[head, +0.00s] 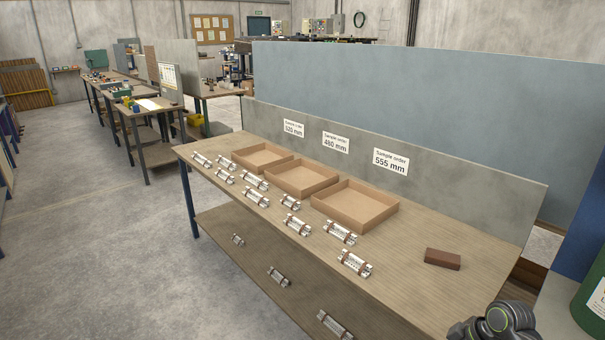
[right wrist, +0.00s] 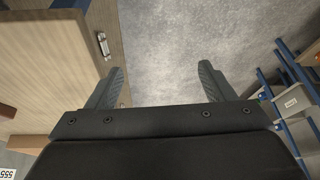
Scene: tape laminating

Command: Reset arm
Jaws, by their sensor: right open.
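My right gripper (right wrist: 162,75) shows in the right wrist view with its two fingers wide apart and nothing between them. It hangs over the bare concrete floor beside a wooden table edge. In the head view only a dark, rounded part of my arm shows at the bottom right; no fingers show there. My left gripper is in neither view. In the head view the workbench (head: 430,289) carries several silver taped pieces, such as the front one (head: 355,263), and three open cardboard trays (head: 352,219), all apart from my arm.
A brown block (head: 442,259) lies on the bench's right part, near my arm. A grey back panel (head: 460,180) holds three labels: 520, 480 and 555 mm. A green drum (head: 592,300) stands far right. Blue shelving with a grey bin (right wrist: 292,101) is right in the wrist view.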

